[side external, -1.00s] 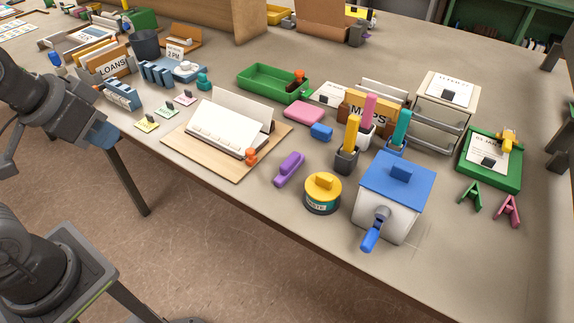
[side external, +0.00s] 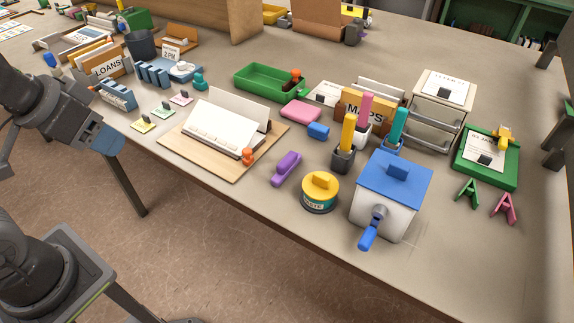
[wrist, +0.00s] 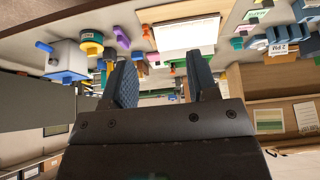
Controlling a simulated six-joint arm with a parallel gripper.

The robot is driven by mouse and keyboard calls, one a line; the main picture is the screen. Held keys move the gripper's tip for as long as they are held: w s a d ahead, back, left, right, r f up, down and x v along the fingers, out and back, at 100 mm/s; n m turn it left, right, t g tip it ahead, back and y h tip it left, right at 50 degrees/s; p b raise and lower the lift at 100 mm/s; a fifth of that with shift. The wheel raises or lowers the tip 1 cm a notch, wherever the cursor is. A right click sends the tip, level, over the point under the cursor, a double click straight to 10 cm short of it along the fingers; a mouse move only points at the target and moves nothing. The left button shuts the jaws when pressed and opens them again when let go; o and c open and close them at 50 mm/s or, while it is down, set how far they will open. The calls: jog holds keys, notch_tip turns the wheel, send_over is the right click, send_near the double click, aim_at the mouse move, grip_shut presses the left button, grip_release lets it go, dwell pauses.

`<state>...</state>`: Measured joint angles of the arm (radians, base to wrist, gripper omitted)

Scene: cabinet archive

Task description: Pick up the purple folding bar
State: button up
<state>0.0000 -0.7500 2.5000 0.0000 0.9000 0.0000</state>
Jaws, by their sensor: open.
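The purple folding bar (side external: 286,168) lies on the table near its front edge, between the wooden board with the white binder and the yellow-lidded paste pot. It also shows in the wrist view (wrist: 147,33), small and beyond my fingers. My gripper shows in the wrist view (wrist: 166,82) with its two blue-padded fingers apart and nothing between them. In the side view my gripper (side external: 108,142) is at the far left, off the table's front edge and well away from the bar.
The paste pot (side external: 320,191) and a white box with a blue lid and crank (side external: 388,200) stand right of the bar. Bare table lies around the bar.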

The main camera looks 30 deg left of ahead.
jog(key=w+d+r+g, duration=0.1)
jog(key=w+d+r, duration=0.15)
jog(key=w, duration=0.35)
jog(key=g, duration=0.5)
send_over(287, 159)
notch_tip(287, 159, down, 9)
notch_tip(287, 159, down, 14)
jog(key=shift+r, duration=0.1)
jog(key=shift+c, duration=0.3)
